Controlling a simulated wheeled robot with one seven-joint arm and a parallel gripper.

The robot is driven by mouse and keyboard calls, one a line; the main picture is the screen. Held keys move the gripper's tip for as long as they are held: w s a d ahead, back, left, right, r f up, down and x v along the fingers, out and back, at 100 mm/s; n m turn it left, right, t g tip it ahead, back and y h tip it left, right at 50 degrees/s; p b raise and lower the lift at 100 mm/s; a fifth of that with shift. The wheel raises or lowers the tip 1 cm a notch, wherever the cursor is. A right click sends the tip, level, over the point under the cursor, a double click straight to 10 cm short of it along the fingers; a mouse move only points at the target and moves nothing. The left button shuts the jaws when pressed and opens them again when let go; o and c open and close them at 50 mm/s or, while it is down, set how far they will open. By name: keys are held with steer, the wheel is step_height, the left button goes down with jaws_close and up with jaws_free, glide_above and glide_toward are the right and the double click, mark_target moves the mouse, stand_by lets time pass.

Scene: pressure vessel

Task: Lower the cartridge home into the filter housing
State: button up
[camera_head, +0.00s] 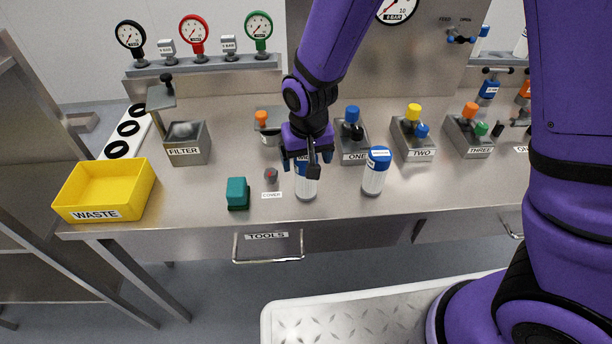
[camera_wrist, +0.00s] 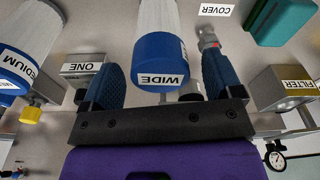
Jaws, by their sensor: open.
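A white cartridge with a blue cap marked WIDE stands upright on the bench in the head view (camera_head: 306,188); it fills the middle of the wrist view (camera_wrist: 160,58). My gripper (camera_head: 307,158) is directly over it, fingers pointing down. In the wrist view my gripper (camera_wrist: 164,75) is open, with one blue finger on each side of the cap and gaps showing. The filter housing, a grey metal box labelled FILTER (camera_head: 186,151), is at the left of the bench; it shows at the right of the wrist view (camera_wrist: 288,88). Its opening is hard to make out.
A second blue-capped cartridge (camera_head: 376,172) stands close to the right. A teal block (camera_head: 237,193) and a small grey-red part by the COVER label (camera_head: 271,176) lie left. A yellow WASTE bin (camera_head: 103,190) sits at the left end. Box ONE (camera_head: 353,146) is behind.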

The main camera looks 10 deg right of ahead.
steer(key=shift+w+f, duration=0.15)
steer(key=shift+f, duration=1.15)
steer(key=c, duration=1.1)
steer(key=shift+r, duration=0.1)
steer(key=shift+r, duration=0.8)
step_height(320, 180, up, 2)
steer(key=shift+a+r, duration=0.1)
steer(key=s+a, duration=0.1)
steer(key=s, duration=0.4)
steer(key=s+a, duration=0.1)
steer(key=s, duration=0.4)
steer(key=s+r, duration=0.1)
steer(key=s, duration=0.4)
steer(key=shift+s+a, duration=0.35)
steer(key=shift+a, duration=0.05)
